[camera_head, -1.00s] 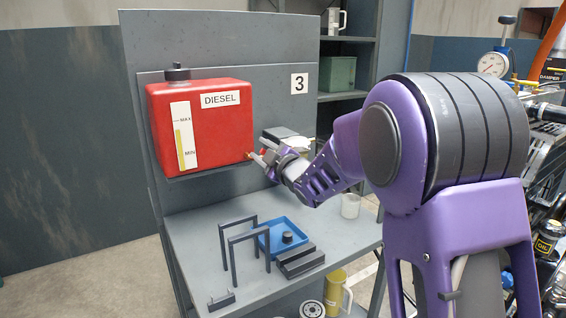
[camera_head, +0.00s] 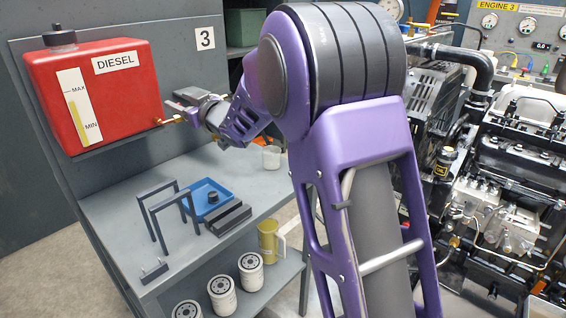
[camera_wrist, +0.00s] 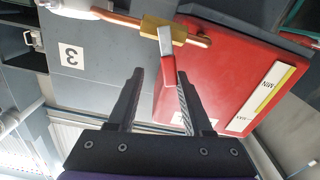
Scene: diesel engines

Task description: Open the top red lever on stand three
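A red diesel tank (camera_head: 110,95) hangs on the upper panel of the stand marked 3 (camera_head: 205,38). A brass valve (camera_head: 172,120) sticks out at its lower right. In the wrist view, the brass valve (camera_wrist: 163,30) sits on a copper pipe and carries a lever (camera_wrist: 168,75) with a bare metal neck and red grip. My gripper (camera_wrist: 160,75) is open, its two dark fingers apart. The red grip lies between them in the picture, closer to the right finger; I cannot tell whether they touch. In the head view my gripper (camera_head: 175,105) is at the valve, and the lever is hard to make out.
The bench (camera_head: 110,215) below holds a blue tray (camera_head: 228,190), dark frames and a dark block. White filters (camera_head: 251,272) and a yellow jug (camera_head: 268,240) are on the lower shelf. A large engine (camera_head: 510,170) stands at the right.

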